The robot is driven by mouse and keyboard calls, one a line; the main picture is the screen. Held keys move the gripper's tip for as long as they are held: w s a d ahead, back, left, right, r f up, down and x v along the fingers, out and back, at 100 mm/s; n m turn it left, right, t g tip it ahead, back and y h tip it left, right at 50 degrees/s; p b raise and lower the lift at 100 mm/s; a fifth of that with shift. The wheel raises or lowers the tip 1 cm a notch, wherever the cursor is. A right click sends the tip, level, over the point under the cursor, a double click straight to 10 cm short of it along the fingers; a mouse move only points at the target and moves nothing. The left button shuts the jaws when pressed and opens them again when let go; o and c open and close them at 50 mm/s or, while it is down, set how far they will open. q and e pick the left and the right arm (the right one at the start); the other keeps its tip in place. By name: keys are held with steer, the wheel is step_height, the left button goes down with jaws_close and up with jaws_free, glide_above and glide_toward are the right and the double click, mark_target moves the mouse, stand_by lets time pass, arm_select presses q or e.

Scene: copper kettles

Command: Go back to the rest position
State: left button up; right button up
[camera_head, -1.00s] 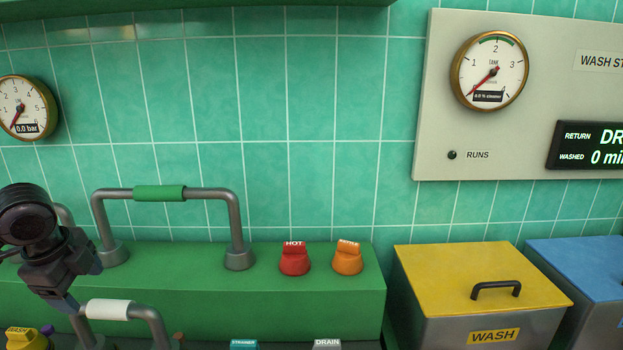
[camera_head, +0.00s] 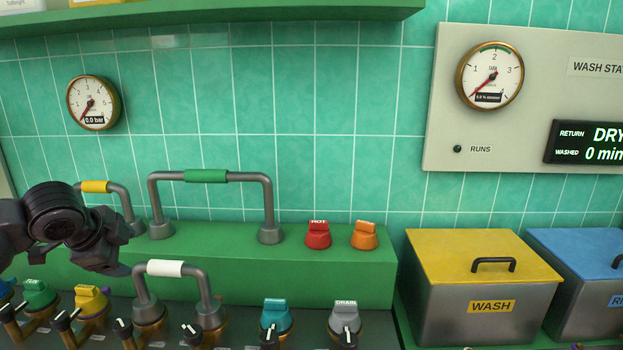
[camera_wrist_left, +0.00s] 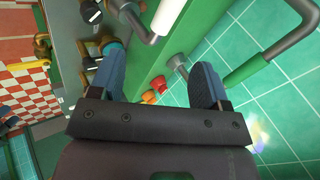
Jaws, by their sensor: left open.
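My left gripper (camera_head: 122,252) is at the left of the head view, its dark fingers pointing right, in front of the green ledge (camera_head: 340,275). It is near the white-gripped handle (camera_head: 165,268) but holds nothing. In the left wrist view its two blue-padded fingers (camera_wrist_left: 157,85) stand apart with nothing held between them. The red HOT knob (camera_wrist_left: 149,97) shows beyond the gap. My right gripper is not in view.
A green-gripped handle (camera_head: 206,176) and a yellow-gripped handle (camera_head: 95,187) rise behind. Several knobs, including teal (camera_head: 276,317) and DRAIN (camera_head: 345,318), line the front. The yellow-lidded WASH bin (camera_head: 470,320) stands right. A green shelf (camera_head: 300,20) overhangs the top left.

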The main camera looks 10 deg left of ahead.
arm_select(q)
steer(key=s+d+f+n+t+h, duration=0.1)
steer(key=d+f+n+t+h, duration=0.2)
steer(key=f, duration=0.5)
steer(key=d+f+n+t, duration=0.25)
steer(key=d+f, duration=0.25)
steer(key=f, duration=0.4)
steer(key=s+d+f+n+g+y, duration=0.1)
steer(key=s+d+f+n, duration=0.2)
steer(key=s+f, duration=0.6)
steer(key=s+d+f+n+y, duration=0.2)
steer(key=s+d+f+n, duration=0.2)
steer(key=s+f, duration=0.6)
steer(key=s, duration=0.3)
steer(key=shift+s+d+f+g, duration=0.25)
steer(key=shift+d+f+g, duration=0.05)
steer(key=shift+d+g, duration=0.1)
steer(key=shift+n, duration=0.25)
